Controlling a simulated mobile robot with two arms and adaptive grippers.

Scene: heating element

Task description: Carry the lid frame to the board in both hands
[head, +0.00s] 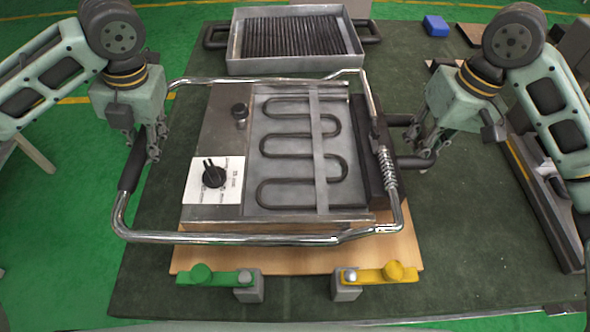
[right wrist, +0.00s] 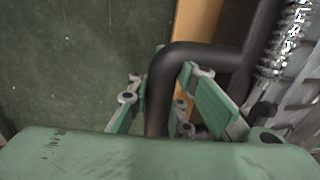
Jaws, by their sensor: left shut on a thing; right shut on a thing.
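The lid frame (head: 235,238) is a chrome tube loop with dark grips and a spring on its right side. In the head view it surrounds the heating element unit (head: 300,150), over the wooden board (head: 300,258); its height above them is hard to tell. My left gripper (head: 152,150) is shut on the frame's dark left grip (head: 131,170). My right gripper (head: 427,150) is shut on the dark handle at the frame's right. In the right wrist view this bent black handle (right wrist: 195,55) passes between the fingers, and the spring (right wrist: 285,45) shows beyond.
A metal tray with dark ribs (head: 292,68) stands at the back. A green clamp (head: 215,277) and a yellow clamp (head: 380,274) sit at the board's front edge. A blue block (head: 436,26) lies at the back right. The dark green mat (head: 465,250) is clear at front right.

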